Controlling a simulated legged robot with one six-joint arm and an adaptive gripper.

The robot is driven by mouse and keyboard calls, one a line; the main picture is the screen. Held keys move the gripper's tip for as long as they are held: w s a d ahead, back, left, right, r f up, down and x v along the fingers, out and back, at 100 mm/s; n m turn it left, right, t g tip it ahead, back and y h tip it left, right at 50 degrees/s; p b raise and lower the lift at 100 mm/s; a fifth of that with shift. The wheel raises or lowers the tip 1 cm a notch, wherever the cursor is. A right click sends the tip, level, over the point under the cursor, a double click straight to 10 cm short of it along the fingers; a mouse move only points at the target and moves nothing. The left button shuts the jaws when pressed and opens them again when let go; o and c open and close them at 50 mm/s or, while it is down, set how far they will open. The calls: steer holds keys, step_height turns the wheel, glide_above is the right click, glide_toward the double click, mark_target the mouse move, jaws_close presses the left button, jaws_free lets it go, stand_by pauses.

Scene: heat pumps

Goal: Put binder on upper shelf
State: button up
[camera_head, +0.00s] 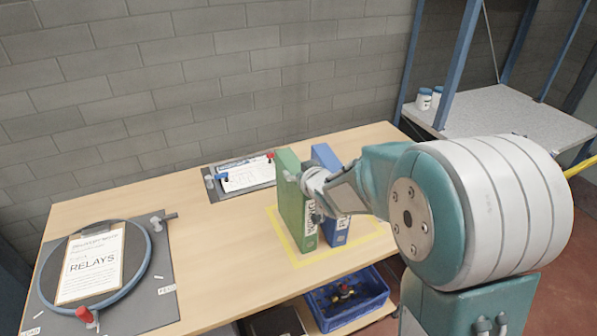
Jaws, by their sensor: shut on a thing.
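A green binder (289,202) stands upright on the wooden table (140,205), inside a yellow taped outline. A blue binder (331,160) stands upright just to its right, also within the outline. My gripper (304,196) reaches in from the right and is shut on the green binder near its upper spine. My wrist and arm hide part of both binders. A blue-framed shelf unit (455,70) stands at the right with a grey speckled board (510,115). My arm hides its lower part.
White jars (424,98) stand on the board's left end. A RELAYS clipboard (92,262) lies on a round plate at left. A blue crate (350,302) sits below the table. A brick wall closes the back.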

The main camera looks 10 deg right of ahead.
steer(key=o, duration=1.3)
steer(key=shift+f, duration=0.1)
